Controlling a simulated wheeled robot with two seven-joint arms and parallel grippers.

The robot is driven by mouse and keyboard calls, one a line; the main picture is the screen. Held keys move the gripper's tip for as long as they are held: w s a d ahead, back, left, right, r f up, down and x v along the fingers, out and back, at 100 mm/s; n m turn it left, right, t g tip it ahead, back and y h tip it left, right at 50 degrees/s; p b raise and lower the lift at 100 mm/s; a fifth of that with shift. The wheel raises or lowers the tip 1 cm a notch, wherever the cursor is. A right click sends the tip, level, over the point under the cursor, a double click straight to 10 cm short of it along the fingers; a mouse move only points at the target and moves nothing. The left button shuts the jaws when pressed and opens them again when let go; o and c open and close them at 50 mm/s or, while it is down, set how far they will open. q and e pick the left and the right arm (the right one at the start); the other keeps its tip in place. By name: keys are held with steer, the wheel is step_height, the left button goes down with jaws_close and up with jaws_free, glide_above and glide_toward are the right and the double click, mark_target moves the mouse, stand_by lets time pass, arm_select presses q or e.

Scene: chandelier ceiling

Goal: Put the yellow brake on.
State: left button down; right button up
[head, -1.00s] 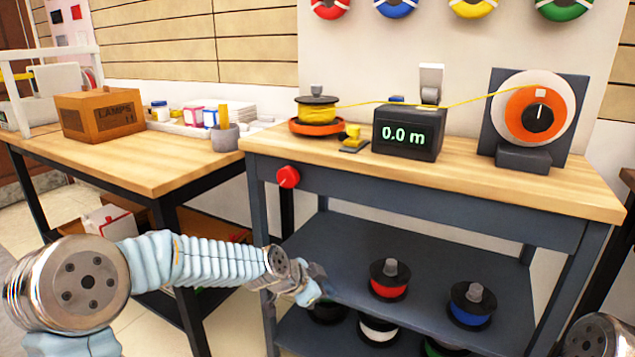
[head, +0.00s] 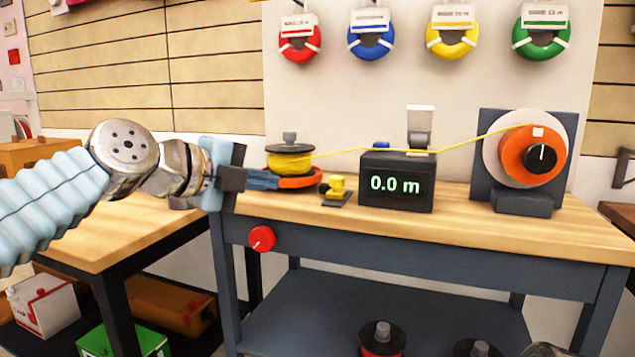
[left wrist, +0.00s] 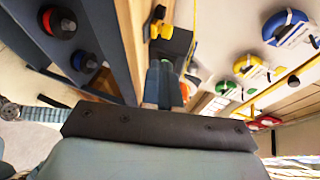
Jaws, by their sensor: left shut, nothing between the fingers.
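The yellow brake (head: 336,187) is a small yellow block on a dark base, standing on the wooden bench top between the spool stand and the meter. It also shows in the left wrist view (left wrist: 160,28), ahead of the fingers. My left gripper (head: 276,181) is shut and empty. It is at the bench's left end, left of the brake and apart from it in the picture, with its fingers pointing right. In the left wrist view the shut fingers (left wrist: 166,72) point toward the brake. My right gripper is out of view.
A yellow spool (head: 289,163) sits on an orange stand (head: 301,182) close to my left fingertips. Yellow line runs over the black meter (head: 396,183), reading 0.0 m, to the orange reel (head: 530,153). A red knob (head: 262,238) is on the bench front.

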arm_select(q)
steer(key=shift+w, duration=0.1)
steer(key=p, duration=0.5)
glide_toward(332, 181)
steer(key=x, duration=0.5)
steer(key=shift+w+d+f, duration=0.1)
steer(key=shift+d+f, duration=0.1)
steer(key=shift+f, duration=0.1)
steer(key=shift+w+d+f, duration=0.15)
steer(key=shift+w+d, duration=0.2)
steer(key=shift+w, duration=0.1)
steer(key=shift+w+d, duration=0.1)
steer(key=shift+w, duration=0.15)
steer(key=w+p, duration=0.1)
steer(key=w+d+p, duration=0.1)
steer(key=w, duration=0.1)
steer(key=shift+w, duration=0.15)
